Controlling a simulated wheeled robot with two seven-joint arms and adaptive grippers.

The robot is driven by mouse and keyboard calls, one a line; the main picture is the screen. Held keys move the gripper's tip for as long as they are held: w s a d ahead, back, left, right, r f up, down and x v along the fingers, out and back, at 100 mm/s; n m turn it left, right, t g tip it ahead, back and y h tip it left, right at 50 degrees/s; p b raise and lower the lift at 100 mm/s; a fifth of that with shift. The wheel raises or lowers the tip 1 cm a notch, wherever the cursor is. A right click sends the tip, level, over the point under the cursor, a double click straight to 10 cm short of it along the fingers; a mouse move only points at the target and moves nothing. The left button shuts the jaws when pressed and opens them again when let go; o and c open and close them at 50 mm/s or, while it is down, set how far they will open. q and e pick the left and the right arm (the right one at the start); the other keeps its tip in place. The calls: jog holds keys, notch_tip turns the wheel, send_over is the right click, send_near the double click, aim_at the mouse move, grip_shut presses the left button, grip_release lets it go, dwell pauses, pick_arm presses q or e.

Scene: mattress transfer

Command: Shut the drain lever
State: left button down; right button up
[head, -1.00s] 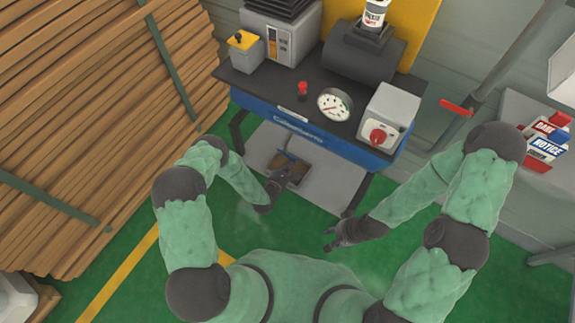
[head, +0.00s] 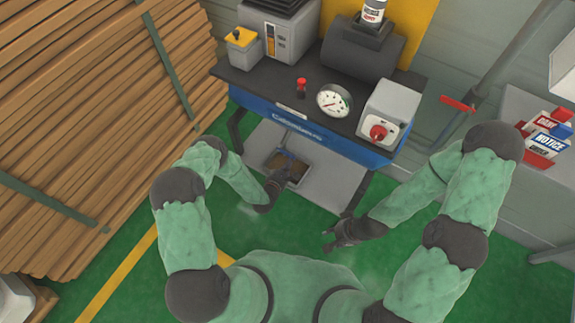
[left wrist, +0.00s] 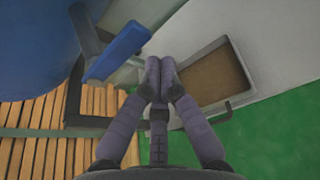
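A lever with a flat blue handle (left wrist: 118,50) shows in the left wrist view, left of my left fingertips, on a dark bracket. My left gripper (head: 281,178) is low at the front of the bench, beside a shallow tray. In the left wrist view its fingers (left wrist: 160,80) are together, with nothing seen between them, and apart from the blue handle. My right gripper (head: 328,240) hangs empty over the green floor, its fingers apart.
The shallow grey tray (left wrist: 183,91) with a brown bottom sits on a grey plate under the bench (head: 237,80). A gauge (head: 334,101), a red knob and a switch box stand on the bench. A red handle (head: 457,104) is on the wall pipe. Stacked timber (head: 90,110) fills the left.

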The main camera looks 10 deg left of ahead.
pick_arm(q)
jog(key=s+a+p, duration=0.1)
jog(key=s+a, duration=0.2)
jog(key=s, duration=0.6)
jog(key=shift+r, duration=0.35)
jog(key=shift+a, duration=0.1)
dwell(0.3)
jog(key=s+d+r+m+g, duration=0.1)
jog(key=s+r+m+g, duration=0.2)
jog(key=s+m, duration=0.3)
jog(key=s+d+r+m+g+p, duration=0.1)
jog(key=s+d+r+m+g, duration=0.1)
jog(key=s+m+g, duration=0.4)
jog(key=s+d+r+m+g, duration=0.2)
jog(key=s+m, duration=0.5)
jog(key=m, duration=0.7)
jog(key=r+g, duration=0.1)
jog(key=g, duration=0.1)
jog(key=shift+s+r+m+g+h+p, duration=0.3)
jog(key=shift+r+h+p, duration=0.05)
jog(key=shift+r+h, duration=0.05)
